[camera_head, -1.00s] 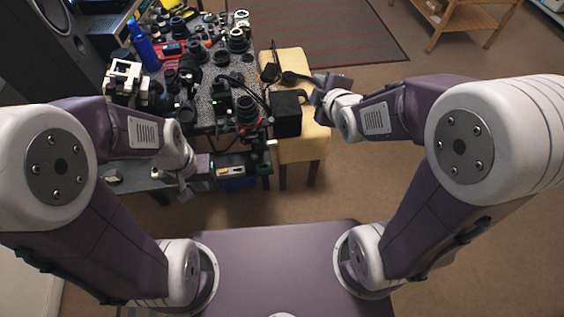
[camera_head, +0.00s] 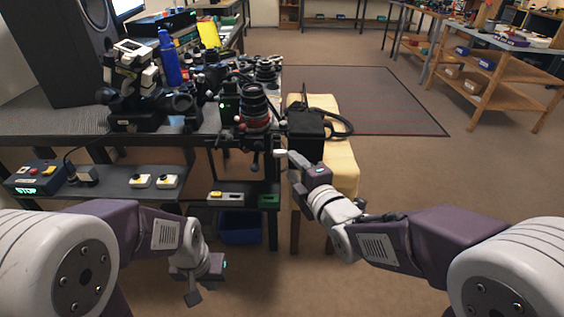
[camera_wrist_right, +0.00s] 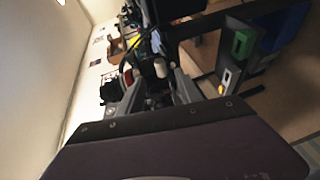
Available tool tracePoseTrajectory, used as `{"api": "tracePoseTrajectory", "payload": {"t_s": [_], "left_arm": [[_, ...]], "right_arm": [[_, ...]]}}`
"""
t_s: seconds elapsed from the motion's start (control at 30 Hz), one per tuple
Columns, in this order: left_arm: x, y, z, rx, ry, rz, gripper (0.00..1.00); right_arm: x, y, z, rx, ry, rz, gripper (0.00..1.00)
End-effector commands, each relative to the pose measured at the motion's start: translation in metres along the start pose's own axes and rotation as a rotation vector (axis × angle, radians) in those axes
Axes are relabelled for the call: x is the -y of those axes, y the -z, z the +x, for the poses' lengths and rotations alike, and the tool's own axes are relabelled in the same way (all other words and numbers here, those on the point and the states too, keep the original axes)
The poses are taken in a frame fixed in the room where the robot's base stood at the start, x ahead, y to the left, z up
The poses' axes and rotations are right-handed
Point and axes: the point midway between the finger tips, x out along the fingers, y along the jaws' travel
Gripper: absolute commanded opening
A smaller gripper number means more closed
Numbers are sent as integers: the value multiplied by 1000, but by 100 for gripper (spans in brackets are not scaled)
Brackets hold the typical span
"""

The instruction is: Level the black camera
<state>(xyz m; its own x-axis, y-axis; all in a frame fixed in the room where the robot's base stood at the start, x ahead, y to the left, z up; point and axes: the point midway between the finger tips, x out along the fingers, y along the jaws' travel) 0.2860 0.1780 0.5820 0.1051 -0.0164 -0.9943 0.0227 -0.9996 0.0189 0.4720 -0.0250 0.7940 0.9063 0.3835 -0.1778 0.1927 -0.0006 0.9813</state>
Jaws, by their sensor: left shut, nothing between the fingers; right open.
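The likely black camera is the upright black body (camera_head: 230,101) at the table's front edge, beside a large lens with red bands (camera_head: 255,108). It sits above a black mount (camera_head: 250,143) with a pale-tipped handle (camera_head: 280,153). I cannot tell its tilt exactly. My right gripper (camera_head: 292,160) is open, just right of that handle, in front of the yellow stool. In the right wrist view its fingers (camera_wrist_right: 158,85) are apart, with a pale knob (camera_wrist_right: 162,68) just beyond or between them; contact is unclear. My left gripper (camera_head: 193,296) is shut and empty, low in front of the table.
A black box with a cable (camera_head: 306,133) stands on the yellow stool (camera_head: 340,170), close behind my right gripper. Lenses and a blue bottle (camera_head: 169,60) crowd the table. Floor on the right is open.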

Motion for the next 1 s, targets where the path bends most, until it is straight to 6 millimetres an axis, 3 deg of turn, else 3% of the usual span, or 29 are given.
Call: {"api": "tracePoseTrajectory", "payload": {"t_s": [0.4,0.77,0.9,1.0], "left_arm": [[0,-2,22,1,0,0,0],[0,-2,22,1,0,0,0],[0,-2,22,1,0,0,0],[0,-2,22,1,0,0,0]], "right_arm": [[2,0,77,0,1,0,41],[0,0,86,0,1,0,41],[1,0,86,0,1,0,2],[1,0,85,0,1,0,0]]}}
